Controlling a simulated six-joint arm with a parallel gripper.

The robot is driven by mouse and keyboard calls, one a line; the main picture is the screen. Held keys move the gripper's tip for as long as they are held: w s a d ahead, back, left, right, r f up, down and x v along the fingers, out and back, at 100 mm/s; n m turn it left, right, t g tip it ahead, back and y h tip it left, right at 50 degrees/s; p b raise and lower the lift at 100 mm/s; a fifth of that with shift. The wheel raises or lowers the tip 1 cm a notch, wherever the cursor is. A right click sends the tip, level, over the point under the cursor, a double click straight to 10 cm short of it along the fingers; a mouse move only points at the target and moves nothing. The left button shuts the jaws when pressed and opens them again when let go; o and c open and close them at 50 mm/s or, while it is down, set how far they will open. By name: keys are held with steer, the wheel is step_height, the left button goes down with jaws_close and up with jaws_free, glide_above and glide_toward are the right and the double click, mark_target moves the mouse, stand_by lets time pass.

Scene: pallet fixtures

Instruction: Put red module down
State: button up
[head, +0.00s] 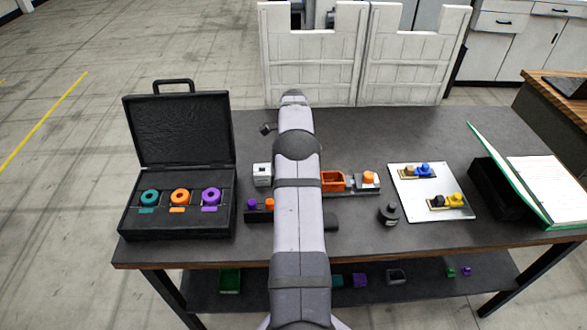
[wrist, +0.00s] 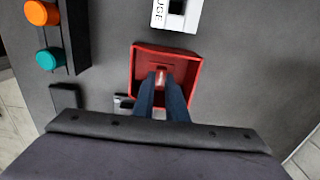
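The red module (wrist: 139,68) is a square, open-topped red box in the wrist view, with a small raised part in its middle. My gripper (wrist: 162,82) reaches into it, its two dark fingers close together on that middle part. The fingers hide the module's near side. I cannot tell whether the module's underside touches the dark table.
A white block marked like "UGE" (wrist: 163,17) lies close above the module. A dark bar with orange (wrist: 41,12) and teal (wrist: 50,59) knobs stands left.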

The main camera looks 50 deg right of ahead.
steer(key=o, duration=0.4)
steer(key=shift+c, duration=0.2)
steer(key=shift+r, duration=0.1)
step_height(320, 180, up, 12)
steer(key=b, duration=0.1)
stand_by(0.3)
